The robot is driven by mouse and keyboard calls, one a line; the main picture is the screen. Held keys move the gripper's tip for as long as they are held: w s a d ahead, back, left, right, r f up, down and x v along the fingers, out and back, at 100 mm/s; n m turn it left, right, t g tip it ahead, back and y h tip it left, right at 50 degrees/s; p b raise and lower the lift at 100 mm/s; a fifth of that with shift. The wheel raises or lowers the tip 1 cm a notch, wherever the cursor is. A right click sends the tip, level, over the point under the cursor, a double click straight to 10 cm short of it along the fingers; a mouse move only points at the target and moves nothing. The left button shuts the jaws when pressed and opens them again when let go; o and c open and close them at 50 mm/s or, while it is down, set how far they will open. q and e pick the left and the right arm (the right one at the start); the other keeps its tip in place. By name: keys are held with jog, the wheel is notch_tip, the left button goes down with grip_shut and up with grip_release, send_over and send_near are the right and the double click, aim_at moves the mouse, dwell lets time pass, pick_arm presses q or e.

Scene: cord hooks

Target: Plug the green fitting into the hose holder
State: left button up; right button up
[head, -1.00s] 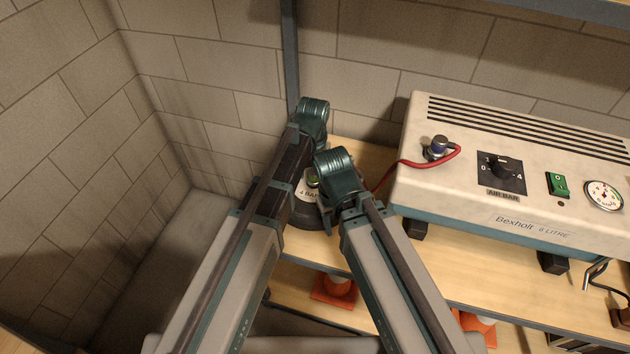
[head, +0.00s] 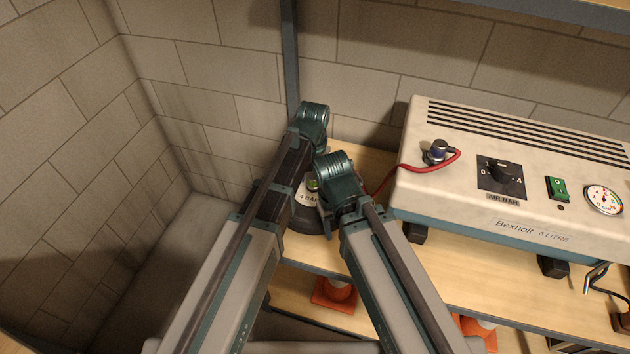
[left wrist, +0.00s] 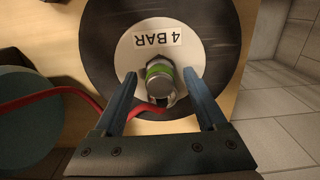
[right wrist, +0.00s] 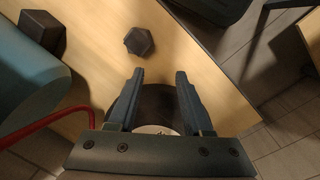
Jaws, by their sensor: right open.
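The green fitting (left wrist: 160,74) is a metal connector with a green band, seen end-on in the left wrist view. It stands over a white disc (left wrist: 191,62) marked 4 BAR on a dark round base (left wrist: 224,50), which looks like the hose holder. I cannot tell how deep it sits. A red hose (left wrist: 60,92) leads off from it. My left gripper (left wrist: 160,77) is open, its fingers either side of the fitting with gaps. In the head view the fitting (head: 313,184) shows between my arms. My right gripper (right wrist: 160,72) is open and empty beside the round base (right wrist: 158,98).
The cream Bexholt machine (head: 440,195) stands to the right on the wooden shelf (head: 475,275). The red hose runs to a blue-capped connector (head: 438,150) on its top. A small dark hexagonal piece (right wrist: 139,41) lies on the bare shelf. Orange cones (head: 335,292) stand below.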

aim_at(313, 177)
pick_arm(q)
grip_shut()
jog(key=shift+r, duration=0.2)
pick_arm(e)
jog(key=shift+r, duration=0.2)
pick_arm(q)
jog(key=shift+r+p, duration=2.85)
jog(key=shift+p, duration=0.2)
pick_arm(e)
jog(key=shift+r, duration=2.8)
pick_arm(q)
jog(key=shift+f, duration=0.15)
pick_arm(e)
jog(key=shift+d+f, duration=0.1)
